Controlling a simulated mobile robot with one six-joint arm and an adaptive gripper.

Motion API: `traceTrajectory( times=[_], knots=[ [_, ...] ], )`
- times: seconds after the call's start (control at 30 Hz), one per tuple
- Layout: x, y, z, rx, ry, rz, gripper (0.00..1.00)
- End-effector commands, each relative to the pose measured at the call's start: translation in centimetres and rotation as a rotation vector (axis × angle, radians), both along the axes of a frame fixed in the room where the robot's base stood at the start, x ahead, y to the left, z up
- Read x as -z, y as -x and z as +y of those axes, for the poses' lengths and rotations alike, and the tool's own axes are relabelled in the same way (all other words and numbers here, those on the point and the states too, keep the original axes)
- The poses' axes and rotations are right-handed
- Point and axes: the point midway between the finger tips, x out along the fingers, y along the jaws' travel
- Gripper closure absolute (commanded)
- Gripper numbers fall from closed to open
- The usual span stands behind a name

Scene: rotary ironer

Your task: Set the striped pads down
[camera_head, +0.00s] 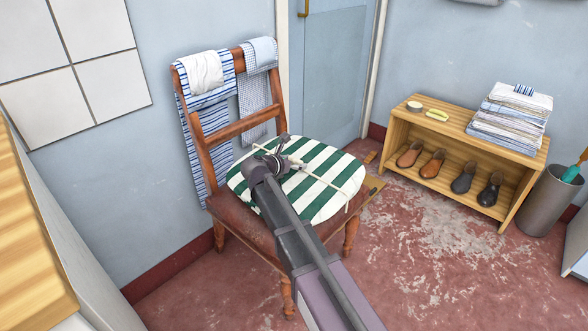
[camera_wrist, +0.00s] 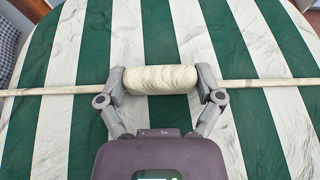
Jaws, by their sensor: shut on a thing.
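The green-and-white striped pad (camera_head: 325,185) is round and lies over the seat of a wooden chair (camera_head: 232,218), covering most of it. I can make out only one pad, and cannot tell whether it rests fully on the seat. A thin pale rod (camera_head: 325,182) runs across the pad. In the wrist view the rod (camera_wrist: 270,82) has a thick cream wrapped grip (camera_wrist: 160,79) at its middle. My gripper (camera_wrist: 160,84) is shut on this grip, one finger at each end, above the stripes. In the head view my gripper (camera_head: 284,163) is over the pad's upper left part.
Striped and checked cloths (camera_head: 205,100) hang over the chair's back. A wooden shelf (camera_head: 465,140) at the right holds folded linen (camera_head: 510,118) and several shoes. A grey bin (camera_head: 548,200) stands beside it. A wooden top (camera_head: 30,230) is at the left. The red floor before the shelf is clear.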

Motion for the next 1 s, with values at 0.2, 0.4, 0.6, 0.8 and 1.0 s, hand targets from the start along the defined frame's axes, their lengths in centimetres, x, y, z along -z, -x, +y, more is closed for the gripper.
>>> traceTrajectory(
  times=[0.2, 0.4, 0.6, 0.8, 1.0],
  knots=[
    [0.99, -0.01, 0.01, 0.0, 0.003, -0.002, 0.76],
    [0.92, 0.0, 0.02, 0.0, 0.003, -0.002, 0.76],
    [1.04, -0.01, 0.03, -0.001, 0.002, -0.002, 0.76],
    [1.18, 0.01, 0.03, 0.0, 0.0, 0.0, 0.0],
    [1.17, 0.02, 0.05, -0.001, 0.0, 0.0, 0.0]
  ],
)
